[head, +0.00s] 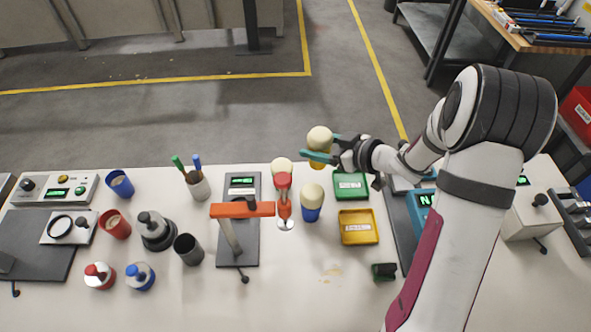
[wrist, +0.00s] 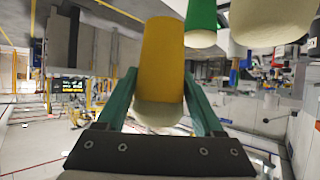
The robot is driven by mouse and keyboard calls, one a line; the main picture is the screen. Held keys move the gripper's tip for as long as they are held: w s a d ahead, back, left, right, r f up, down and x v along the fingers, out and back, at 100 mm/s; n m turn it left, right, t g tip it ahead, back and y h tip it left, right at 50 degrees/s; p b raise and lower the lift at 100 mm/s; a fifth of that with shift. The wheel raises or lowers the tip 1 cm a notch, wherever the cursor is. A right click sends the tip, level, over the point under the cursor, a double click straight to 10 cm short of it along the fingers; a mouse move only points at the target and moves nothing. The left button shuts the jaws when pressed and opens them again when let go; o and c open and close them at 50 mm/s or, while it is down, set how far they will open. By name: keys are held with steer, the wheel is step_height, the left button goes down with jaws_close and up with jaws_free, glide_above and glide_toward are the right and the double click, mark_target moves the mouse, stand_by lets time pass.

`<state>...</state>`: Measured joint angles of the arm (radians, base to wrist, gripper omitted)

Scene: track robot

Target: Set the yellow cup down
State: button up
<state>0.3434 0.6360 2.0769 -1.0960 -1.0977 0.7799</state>
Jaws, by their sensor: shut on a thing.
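The yellow cup (head: 317,166) has a cream rounded top and is held near the table's far edge in the head view. My gripper (head: 320,154) has green fingers and is shut around it. In the wrist view the cup (wrist: 163,60) sits between both fingers (wrist: 160,95), its cream end towards the gripper's palm. The cup appears above the table; the gap under it cannot be judged. A blue cup with a cream top (head: 311,212) stands nearer on the table (head: 200,300).
A green tray (head: 350,185) and a yellow tray (head: 359,227) lie right of the blue cup. A green cup (wrist: 200,18) shows close by in the wrist view. Bare table lies in front.

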steer(key=shift+a+r, duration=0.15)
steer(key=shift+r, duration=0.05)
steer(key=s+a+r+n+g+y, duration=0.2)
steer(key=a+n+g, duration=0.2)
steer(key=a, duration=0.1)
steer(key=shift+a+n+y, duration=0.25)
steer(key=shift+n+y, duration=0.15)
steer(key=s+a+n+g, duration=0.1)
steer(key=s+n+g, duration=0.2)
steer(key=s+a+n+g, duration=0.1)
steer(key=g, duration=0.1)
steer(key=shift+s+a+n+y, duration=0.3)
steer(key=shift+s+n+y, duration=0.05)
steer(key=shift+n+y, duration=0.05)
glide_above(234, 196)
steer(key=s+d, duration=0.2)
steer(key=s, duration=0.2)
steer(key=shift+g, duration=0.3)
step_height(234, 196, down, 10)
steer(key=shift+w+f, duration=0.15)
steer(key=shift+f, duration=0.35)
steer(key=shift+f, duration=0.15)
steer(key=o, duration=1.4)
